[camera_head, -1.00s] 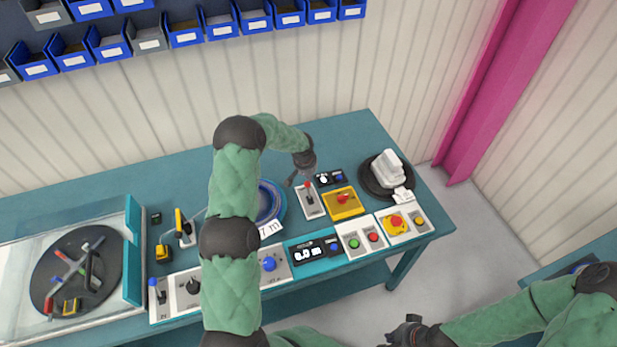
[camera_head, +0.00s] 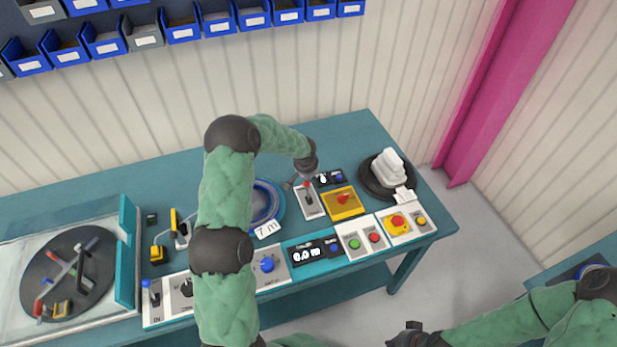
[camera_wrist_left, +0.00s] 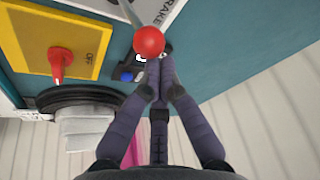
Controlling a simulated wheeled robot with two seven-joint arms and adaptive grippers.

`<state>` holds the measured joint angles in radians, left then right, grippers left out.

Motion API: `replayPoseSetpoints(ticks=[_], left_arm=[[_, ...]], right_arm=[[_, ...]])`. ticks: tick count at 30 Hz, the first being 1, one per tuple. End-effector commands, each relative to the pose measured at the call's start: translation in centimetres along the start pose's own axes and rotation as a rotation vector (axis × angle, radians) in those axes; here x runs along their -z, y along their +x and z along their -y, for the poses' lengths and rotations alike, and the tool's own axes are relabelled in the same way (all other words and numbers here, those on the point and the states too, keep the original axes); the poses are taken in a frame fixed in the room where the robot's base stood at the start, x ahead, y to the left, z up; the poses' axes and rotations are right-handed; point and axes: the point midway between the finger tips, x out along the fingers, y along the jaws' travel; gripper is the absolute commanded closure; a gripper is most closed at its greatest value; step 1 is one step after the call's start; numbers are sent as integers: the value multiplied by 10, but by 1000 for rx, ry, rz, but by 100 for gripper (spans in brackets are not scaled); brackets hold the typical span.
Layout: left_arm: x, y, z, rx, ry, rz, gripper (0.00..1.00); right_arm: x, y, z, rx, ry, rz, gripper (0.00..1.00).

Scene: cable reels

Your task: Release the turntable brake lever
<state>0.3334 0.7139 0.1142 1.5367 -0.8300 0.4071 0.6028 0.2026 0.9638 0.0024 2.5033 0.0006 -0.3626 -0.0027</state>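The brake lever (camera_head: 309,196) stands on a narrow white plate right of the blue reel, its red knob at the top. In the left wrist view the red knob (camera_wrist_left: 149,41) is large, its metal rod runs up and left, and part of the word "BRAKE" shows on the white plate (camera_wrist_left: 181,12). My left gripper (camera_head: 299,184) is at the knob in the head view. In the wrist view its fingers (camera_wrist_left: 157,82) come together just below the knob, with nothing seen between them; contact is unclear. My right gripper (camera_head: 404,333) is low in the head view, away from the bench.
A yellow box with a red switch (camera_head: 342,202) stands close right of the lever. A black disc with a white block (camera_head: 389,168) is behind it. Buttons and an emergency stop (camera_head: 397,222) line the front. A blue reel (camera_head: 266,201) lies left.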

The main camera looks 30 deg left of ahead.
Motion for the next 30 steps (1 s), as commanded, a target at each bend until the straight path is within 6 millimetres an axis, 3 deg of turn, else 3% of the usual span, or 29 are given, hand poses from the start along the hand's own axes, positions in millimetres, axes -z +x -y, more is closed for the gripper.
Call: replayPoseSetpoints(ticks=[30], left_arm=[[-8, -3, -4, 19, 6, -21, 100]], right_arm=[[1, 37, -13, 0, 0, 0, 100]])
